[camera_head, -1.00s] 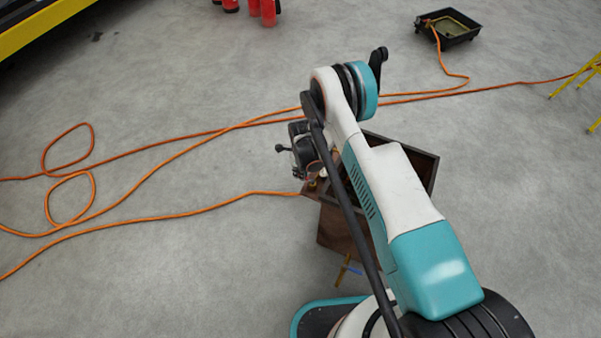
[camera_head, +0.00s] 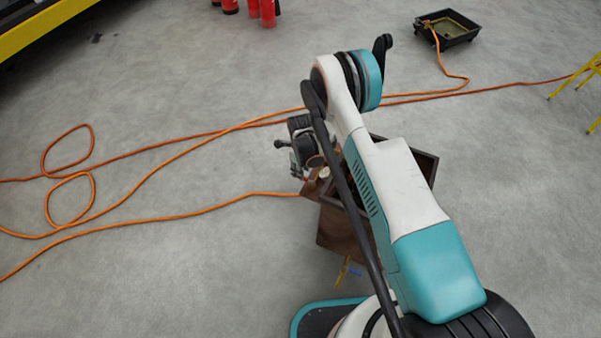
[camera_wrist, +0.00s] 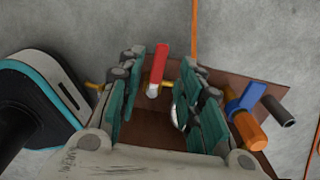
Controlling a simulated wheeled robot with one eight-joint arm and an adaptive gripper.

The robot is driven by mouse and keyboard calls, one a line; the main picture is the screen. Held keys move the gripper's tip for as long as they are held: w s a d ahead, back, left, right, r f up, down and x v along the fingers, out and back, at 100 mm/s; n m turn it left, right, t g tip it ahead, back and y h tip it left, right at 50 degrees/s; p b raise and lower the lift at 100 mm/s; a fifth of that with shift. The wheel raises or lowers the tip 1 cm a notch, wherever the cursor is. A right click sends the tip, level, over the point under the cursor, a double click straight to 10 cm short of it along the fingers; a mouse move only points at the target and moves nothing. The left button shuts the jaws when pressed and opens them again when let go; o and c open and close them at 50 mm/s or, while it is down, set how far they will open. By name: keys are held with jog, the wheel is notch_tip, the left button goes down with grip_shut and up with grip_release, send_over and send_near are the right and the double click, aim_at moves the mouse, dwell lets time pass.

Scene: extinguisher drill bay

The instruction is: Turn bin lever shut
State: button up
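In the wrist view a red lever (camera_wrist: 161,62) with a pale rounded end stands between the two fingers of my gripper (camera_wrist: 158,75), over a brown board (camera_wrist: 243,87). The fingers with green pads are apart, and I see no clear contact with the lever. A blue lever (camera_wrist: 246,98) sits on an orange-brown pipe (camera_wrist: 249,130) to the right, outside the fingers. In the head view a blue lever (camera_head: 355,271) shows low beside the dark brown bin (camera_head: 342,232). My arm hides much of the bin, and the red lever is not visible there.
Orange hoses (camera_head: 150,160) lie across the grey floor. A black tray (camera_head: 447,28) stands at the back right, and red extinguishers (camera_head: 264,12) stand at the back. A dark pipe end (camera_wrist: 279,112) is at the right in the wrist view.

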notch_tip(320, 180, up, 9)
dwell(0.3)
jog(key=shift+r, duration=0.1)
dwell(0.4)
jog(key=s+d+r+n+t, duration=0.1)
jog(key=s+d+r+n, duration=0.2)
jog(key=r, duration=0.8)
jog(key=s+d+r+n+t, duration=0.15)
jog(key=r+n, duration=0.25)
jog(key=r, duration=0.7)
jog(key=s+d+r+n+t, duration=0.1)
jog(key=d+r+n, duration=0.25)
jog(key=r, duration=0.85)
jog(key=s+d+r+n+t, duration=0.1)
jog(key=s+d+r+n, duration=0.15)
jog(key=s+r, duration=0.3)
jog(key=s+d+r+n+t, duration=0.1)
jog(key=s+r+n, duration=0.3)
jog(key=s, duration=0.2)
jog(key=s+d+n+t, duration=0.1)
jog(key=s+d+n, duration=0.2)
jog(key=s+n, duration=0.4)
jog(key=shift+s+d+r+t, duration=0.15)
jog(key=shift+s+r+t, duration=0.25)
jog(key=shift+s, duration=2.65)
